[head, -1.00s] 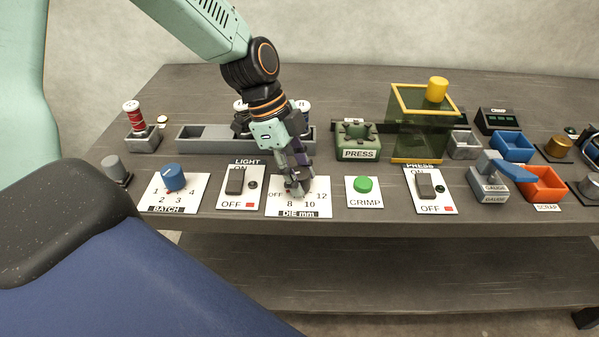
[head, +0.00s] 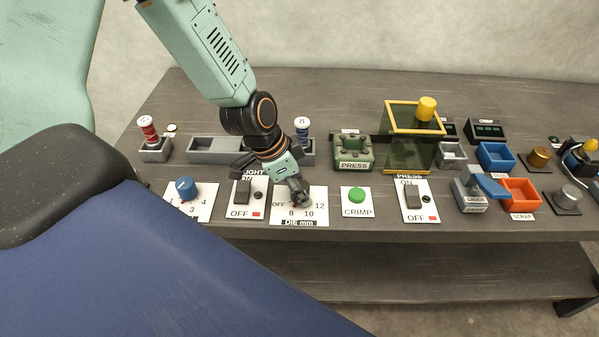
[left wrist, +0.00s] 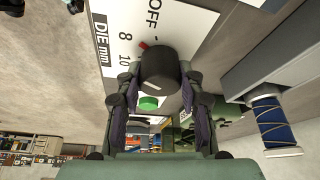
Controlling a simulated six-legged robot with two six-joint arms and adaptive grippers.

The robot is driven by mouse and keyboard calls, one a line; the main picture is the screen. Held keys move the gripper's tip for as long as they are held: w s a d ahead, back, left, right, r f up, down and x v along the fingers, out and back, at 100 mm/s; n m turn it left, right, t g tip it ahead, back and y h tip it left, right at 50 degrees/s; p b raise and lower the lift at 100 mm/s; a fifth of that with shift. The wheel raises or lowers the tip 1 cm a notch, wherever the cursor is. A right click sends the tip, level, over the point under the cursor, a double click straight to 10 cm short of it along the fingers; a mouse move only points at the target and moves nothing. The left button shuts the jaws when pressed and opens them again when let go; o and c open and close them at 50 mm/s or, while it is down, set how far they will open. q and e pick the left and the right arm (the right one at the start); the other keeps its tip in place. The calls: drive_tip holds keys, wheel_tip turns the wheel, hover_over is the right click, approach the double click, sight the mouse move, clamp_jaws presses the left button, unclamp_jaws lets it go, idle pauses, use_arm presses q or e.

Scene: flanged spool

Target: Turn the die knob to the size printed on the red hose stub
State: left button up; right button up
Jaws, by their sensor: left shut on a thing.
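The die panel (head: 284,217) lies on the bench with OFF, 8, 10 and 12 printed on it. My left gripper (head: 299,196) reaches down onto it and covers most of the knob in the head view. In the left wrist view the dark round die knob (left wrist: 160,68) sits between my left gripper's fingers (left wrist: 160,84), which are shut on it. Its red mark points toward the 8. The red hose stub (head: 149,130) stands upright in a grey holder at the back left; its print is too small to read. My right gripper is out of view.
A blue stub (head: 302,131) with 8 on its top stands behind my left gripper; a blue-wrapped one shows in the left wrist view (left wrist: 271,121). The blue batch knob (head: 186,188) and light switch (head: 243,193) are left, the green crimp button (head: 356,195) right.

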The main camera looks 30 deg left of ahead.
use_arm(q)
drive_tip(key=n+y+p, duration=0.1)
drive_tip(key=n+p, duration=0.1)
drive_tip(key=n, duration=0.1)
drive_tip(key=shift+r+n+t+p, duration=0.15)
drive_tip(key=shift+n+t+p, duration=0.15)
drive_tip(key=shift+t+p, duration=0.1)
drive_tip(key=n+y, duration=0.1)
drive_tip(key=n, duration=0.1)
drive_tip(key=n+y+p, duration=0.1)
drive_tip(key=n, duration=0.2)
drive_tip(key=shift+t, duration=0.3)
drive_tip(key=n+y+p, duration=0.1)
drive_tip(key=n, duration=0.2)
drive_tip(key=n+p, duration=0.1)
drive_tip(key=n, duration=0.1)
drive_tip(key=n+y+p, duration=0.1)
drive_tip(key=p, duration=0.1)
drive_tip(key=shift+w+n+g+y, duration=0.1)
drive_tip(key=shift+n+g+y, duration=0.2)
drive_tip(key=shift+n+g, duration=0.1)
drive_tip(key=shift+n+g+y+p, duration=0.5)
drive_tip(key=shift+n+y+p, duration=0.1)
drive_tip(key=shift+n+p, duration=1.4)
drive_tip(key=o, duration=1.2)
